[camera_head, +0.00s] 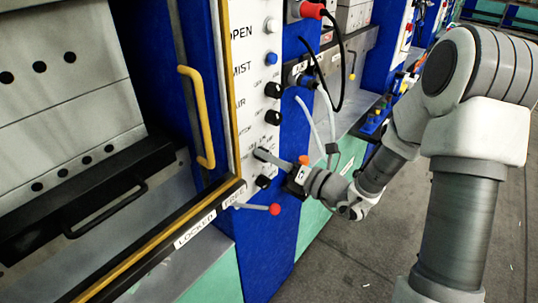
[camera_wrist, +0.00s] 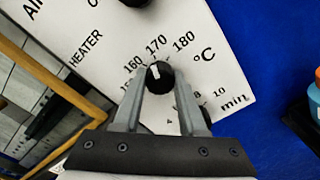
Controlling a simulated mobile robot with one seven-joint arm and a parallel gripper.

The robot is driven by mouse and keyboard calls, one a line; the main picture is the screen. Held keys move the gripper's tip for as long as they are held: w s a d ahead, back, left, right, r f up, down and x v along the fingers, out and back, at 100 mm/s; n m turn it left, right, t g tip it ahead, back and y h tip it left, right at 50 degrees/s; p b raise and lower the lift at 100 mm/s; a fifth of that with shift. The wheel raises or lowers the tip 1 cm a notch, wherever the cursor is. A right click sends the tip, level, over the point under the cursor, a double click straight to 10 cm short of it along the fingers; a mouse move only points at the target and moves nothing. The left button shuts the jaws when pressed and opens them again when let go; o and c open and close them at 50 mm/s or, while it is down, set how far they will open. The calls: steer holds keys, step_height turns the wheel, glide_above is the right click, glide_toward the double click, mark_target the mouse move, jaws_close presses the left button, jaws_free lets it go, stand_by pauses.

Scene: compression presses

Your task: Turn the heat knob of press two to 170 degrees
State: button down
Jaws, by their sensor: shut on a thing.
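The black heat knob (camera_wrist: 159,78) sits on the white heater panel (camera_wrist: 92,40), between my two fingertips in the wrist view. Its white mark points up and slightly left, close to the 170 label (camera_wrist: 156,44), perhaps a little to its 160 side. My gripper (camera_wrist: 160,92) is shut on this knob, one finger on each side. In the head view my gripper (camera_head: 264,155) reaches the lower part of the press panel (camera_head: 258,70) from the right; the knob is hidden there by the fingers. No press number is readable.
Black knobs (camera_head: 273,90) sit above my gripper, and another black knob (camera_head: 263,182) just below. A red-ball lever (camera_head: 275,209) sticks out lower down. A yellow handle (camera_head: 197,117) stands left of the panel. Hoses (camera_head: 330,115) hang to the right, above my wrist.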

steer(key=shift+c, duration=2.3)
jaws_free()
steer(key=shift+d, duration=0.1)
steer(key=v, duration=1.7)
steer(key=shift+s, duration=0.2)
